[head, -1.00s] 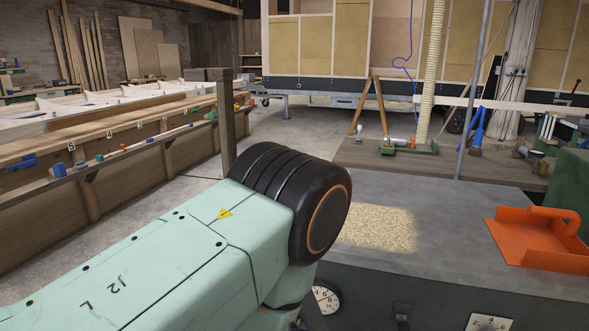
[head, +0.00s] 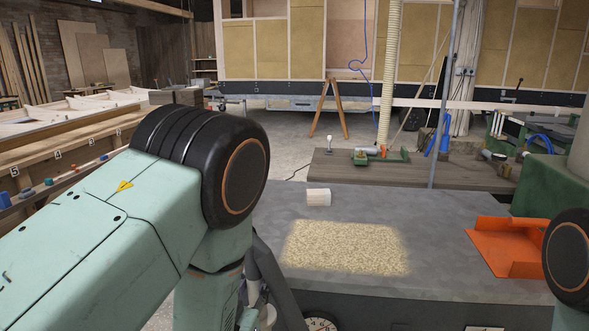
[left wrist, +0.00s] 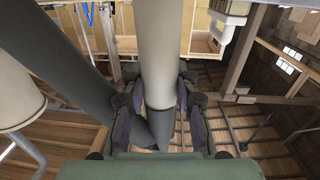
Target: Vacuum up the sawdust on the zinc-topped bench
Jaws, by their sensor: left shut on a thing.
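A pale tan patch of sawdust (head: 345,247) lies on the grey zinc-topped bench (head: 440,212). In the left wrist view my left gripper (left wrist: 160,108) is shut on a cream tube (left wrist: 160,50), which looks like the vacuum's wand. A thick dark grey hose (left wrist: 75,70) runs down beside it. In the head view part of the dark hose (head: 277,285) shows to the left of the sawdust, beside my left arm. My arm hides most of the gripper there, and the tube's mouth cannot be made out. My right gripper is out of view; only its arm shows at the right edge.
An orange dustpan (head: 505,243) lies on the bench's right side. A small whitish block (head: 318,197) sits just behind the sawdust. A low wooden platform (head: 400,170) with tools stands beyond. The zinc between sawdust and dustpan is clear.

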